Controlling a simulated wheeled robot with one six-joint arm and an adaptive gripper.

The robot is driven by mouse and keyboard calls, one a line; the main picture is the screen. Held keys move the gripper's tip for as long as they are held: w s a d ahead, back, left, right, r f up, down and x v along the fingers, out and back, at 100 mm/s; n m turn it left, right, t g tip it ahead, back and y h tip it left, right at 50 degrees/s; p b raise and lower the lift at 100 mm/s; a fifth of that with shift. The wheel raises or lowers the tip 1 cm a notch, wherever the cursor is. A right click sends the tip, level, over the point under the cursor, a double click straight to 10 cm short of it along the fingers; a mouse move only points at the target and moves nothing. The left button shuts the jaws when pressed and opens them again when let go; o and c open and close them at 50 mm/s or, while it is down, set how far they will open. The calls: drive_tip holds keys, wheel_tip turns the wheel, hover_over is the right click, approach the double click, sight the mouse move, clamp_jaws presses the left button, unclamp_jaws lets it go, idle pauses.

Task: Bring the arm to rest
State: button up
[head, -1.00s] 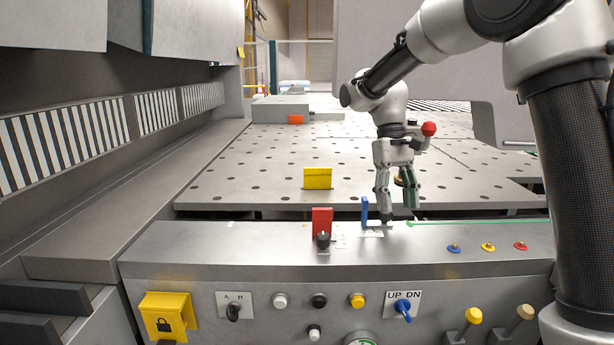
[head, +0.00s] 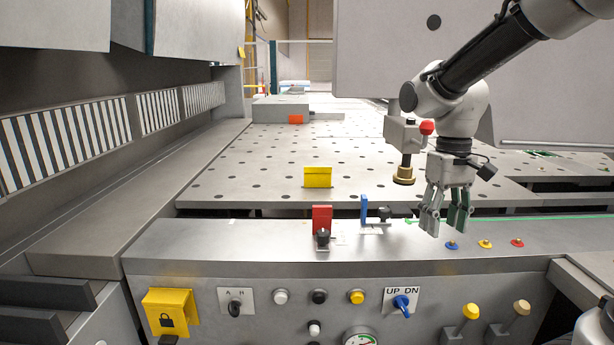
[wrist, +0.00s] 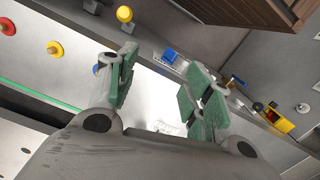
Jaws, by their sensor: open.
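In the wrist view my gripper (wrist: 160,95) shows two green-padded fingers spread over the bare grey console top. The blue block (head: 364,209) stands upright on the console to the left of my gripper, with a black knob (head: 385,214) beside it. The red block (head: 321,219) stands further left, behind another black knob (head: 323,238).
A brass-ended tool with a red knob (head: 427,128) hangs beside my wrist. Blue (head: 451,245), yellow (head: 485,244) and red (head: 517,243) buttons lie close below and right of the fingers. A yellow block (head: 318,177) stands on the holed table (head: 260,195). Levers stick out in front.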

drive_tip(key=s+d+r+m+t, duration=0.1)
drive_tip(key=s+d+r+t, duration=0.1)
drive_tip(key=s+d, duration=0.2)
drive_tip(key=s+d+r+m+t, duration=0.1)
drive_tip(key=s+d+r+t, duration=0.1)
drive_tip(key=s, duration=0.8)
drive_tip(key=shift+d+r+m+t, duration=0.3)
drive_tip(key=shift+d+t, duration=0.4)
drive_tip(key=shift+d, duration=0.7)
